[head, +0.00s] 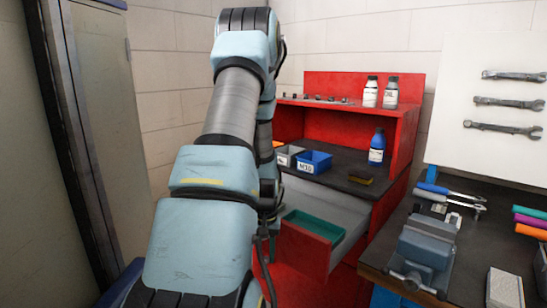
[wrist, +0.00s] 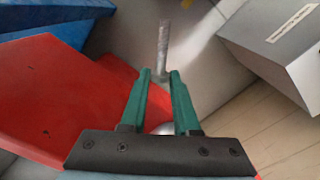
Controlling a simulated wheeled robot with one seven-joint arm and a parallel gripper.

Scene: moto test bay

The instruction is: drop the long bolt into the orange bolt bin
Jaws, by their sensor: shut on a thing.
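My gripper (wrist: 160,76) has two green fingers and is shut on the long bolt (wrist: 163,42), a grey metal rod that sticks out beyond the fingertips in the wrist view. A shiny rounded part shows between the fingers nearer the palm. In the head view my arm hides the gripper and the bolt. A small orange sliver (head: 277,143) shows beside my arm at the left end of the red bench's worktop; it may be the orange bolt bin, mostly hidden. I cannot make out an orange bin in the wrist view.
A grey bin (head: 287,158) and a blue bin (head: 315,161) stand on the worktop, with a blue bottle (head: 377,148) to the right. A drawer with a teal tray (head: 314,226) is open below. A vise (head: 424,250) sits on the right bench. A grey cabinet (head: 100,110) stands left.

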